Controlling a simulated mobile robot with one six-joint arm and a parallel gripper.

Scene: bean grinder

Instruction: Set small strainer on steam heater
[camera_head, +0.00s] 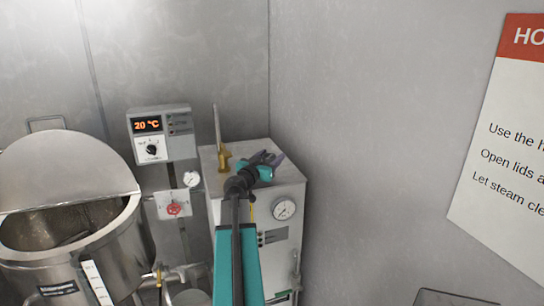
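A grey metal cabinet (291,184), which looks like the steam heater, stands in the corner with a round gauge on its front. A brass fitting (223,160) with a tall grey upright piece rises from its top. My teal and black arm reaches up to the cabinet, and my gripper (275,159) is over its top, right of the brass fitting. The gripper is small and dark here, and I cannot tell whether its fingers are apart or hold anything. I cannot make out a small strainer; it may be hidden behind my arm or out of view.
A large steel kettle (130,231) with its round lid (60,168) raised stands at the left. A control box (178,148) reading 20 °C hangs on the wall, above a red valve knob (173,209). A sign (510,130) is on the right wall. Walls close in behind the cabinet.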

